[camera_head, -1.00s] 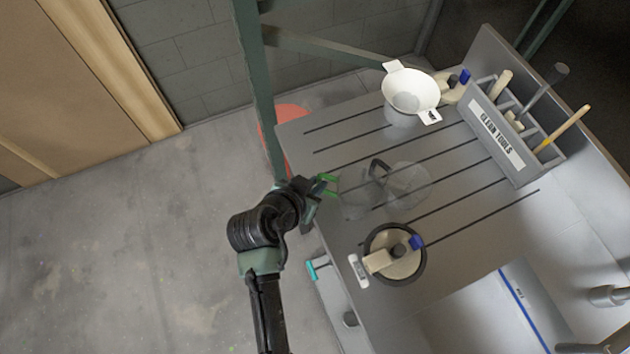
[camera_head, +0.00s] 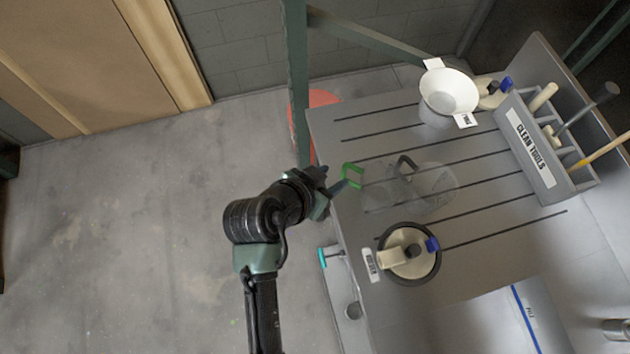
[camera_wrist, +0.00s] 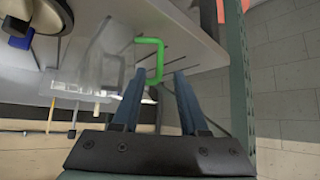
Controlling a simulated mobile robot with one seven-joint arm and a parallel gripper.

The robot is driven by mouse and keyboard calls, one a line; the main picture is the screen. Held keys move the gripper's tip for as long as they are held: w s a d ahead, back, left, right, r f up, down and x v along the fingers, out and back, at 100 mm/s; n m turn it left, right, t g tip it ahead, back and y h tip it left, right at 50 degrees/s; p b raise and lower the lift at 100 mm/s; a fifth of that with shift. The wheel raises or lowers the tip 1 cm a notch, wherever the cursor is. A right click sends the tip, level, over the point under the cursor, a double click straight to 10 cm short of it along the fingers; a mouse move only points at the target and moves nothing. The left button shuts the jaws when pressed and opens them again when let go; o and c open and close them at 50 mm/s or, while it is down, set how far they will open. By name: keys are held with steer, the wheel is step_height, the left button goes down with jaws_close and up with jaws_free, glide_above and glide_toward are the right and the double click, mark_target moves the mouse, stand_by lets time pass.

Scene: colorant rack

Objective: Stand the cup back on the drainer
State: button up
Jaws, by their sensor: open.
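A clear cup with a green handle (camera_head: 352,176) lies at the drainer's left edge in the head view. It seems tipped on its side, with the handle toward my gripper. Its see-through body (camera_head: 382,194) is faint and overlaps a clear jug with a black handle (camera_head: 435,187). My gripper (camera_head: 338,187) is open and empty just left of the handle, by the drainer's edge. In the wrist view, the green handle (camera_wrist: 161,60) shows ahead of and between my two finger tips (camera_wrist: 159,76). I cannot tell whether a finger touches it. The grooved drainer (camera_head: 345,133) is grey.
A lidded pot (camera_head: 432,262) stands at the drainer's front. A white strainer (camera_head: 448,90) on a vessel is at the back. A "clean tools" rack (camera_head: 530,150) is at right. A green post (camera_head: 297,80) rises by the far left corner. Bare grooved surface lies behind the cup.

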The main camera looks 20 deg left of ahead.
steer(key=v, duration=0.7)
steer(key=w+r+t+y, duration=0.1)
steer(key=w+r+t, duration=0.25)
steer(key=r, duration=0.55)
steer(key=w+d+r+n+t+y, duration=0.1)
steer(key=w+r+t, duration=0.1)
steer(key=w+r, duration=0.45)
steer(key=w+r+t+y, duration=0.1)
steer(key=w+r+t, duration=0.2)
steer(key=r, duration=0.7)
steer(key=s+d+r+n+t, duration=0.1)
steer(key=s+d+r+t, duration=0.1)
steer(key=r, duration=0.8)
steer(key=s+d+r+n+t, duration=0.1)
steer(key=s+d+r+t, duration=0.2)
steer(key=r, duration=0.7)
steer(key=s+d+r+t, duration=0.2)
steer(key=s+r+t, duration=0.2)
steer(key=r, duration=0.7)
steer(key=shift+s+d+n+t, duration=0.25)
steer(key=shift+d+n+t, duration=0.15)
steer(key=shift+t, duration=0.25)
